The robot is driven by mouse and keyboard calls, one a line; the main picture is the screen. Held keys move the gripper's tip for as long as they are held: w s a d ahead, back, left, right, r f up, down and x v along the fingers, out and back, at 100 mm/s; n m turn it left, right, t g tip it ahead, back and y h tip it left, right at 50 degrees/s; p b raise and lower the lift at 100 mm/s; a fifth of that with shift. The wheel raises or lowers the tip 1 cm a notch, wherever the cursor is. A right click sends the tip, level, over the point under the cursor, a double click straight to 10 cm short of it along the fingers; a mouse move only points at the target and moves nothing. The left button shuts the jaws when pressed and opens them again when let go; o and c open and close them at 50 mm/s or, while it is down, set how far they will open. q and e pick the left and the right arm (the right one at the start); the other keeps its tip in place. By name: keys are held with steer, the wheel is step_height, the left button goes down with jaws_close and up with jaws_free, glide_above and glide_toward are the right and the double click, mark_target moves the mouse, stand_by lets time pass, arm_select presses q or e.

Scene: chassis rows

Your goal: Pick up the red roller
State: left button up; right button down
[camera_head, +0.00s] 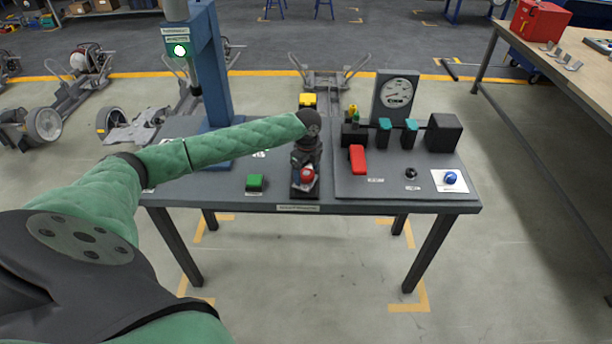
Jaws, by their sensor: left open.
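The red roller (307,175) appears as a small rounded red shape near the front edge of the dark workbench (225,190). My left arm in its green sleeve reaches in from the left. My left gripper (305,167) points down over the bench, open, with its dark fingers right at the red roller. The fingers hide part of the roller, and I cannot tell whether they touch it. My right gripper is not in view.
A red block (357,159), a black knob (411,173) and a blue ball (450,178) are to the right. A gauge (395,92) and a dark box (443,132) stand behind. A blue column (211,80) rises at the left.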

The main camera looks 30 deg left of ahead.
arm_select(q)
steer(key=shift+f, duration=0.2)
steer(key=c, duration=1.3)
steer(key=shift+r, duration=0.1)
